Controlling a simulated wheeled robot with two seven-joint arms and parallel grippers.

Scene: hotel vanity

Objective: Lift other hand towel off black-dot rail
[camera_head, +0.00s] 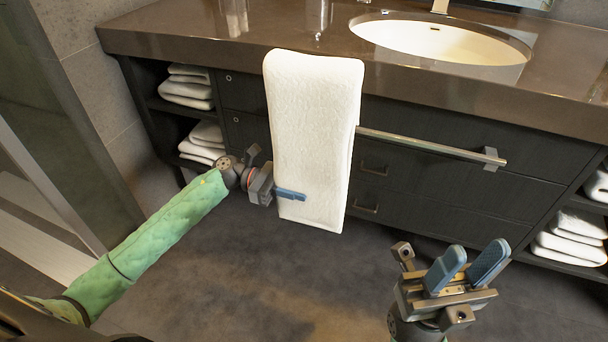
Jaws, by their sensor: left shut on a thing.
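A white hand towel (315,130) hangs upright in front of the dark vanity. Its top shows above the line of the metal rail (430,145) and overlaps the counter's front edge in the picture. The towel hides the rail's left part, so I cannot tell whether it still touches the rail. No black dot can be made out on the rail. My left gripper (284,193) is shut on the towel's lower left part, with a blue finger across its front. My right gripper (475,262) is open and empty, low in front of the vanity at the right.
The brown counter (210,35) holds a white oval sink (440,42). Folded white towels fill the shelves at left (188,90) and right (572,240). Drawers with small handles (365,208) lie behind the towel. The floor (270,270) between my arms is clear.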

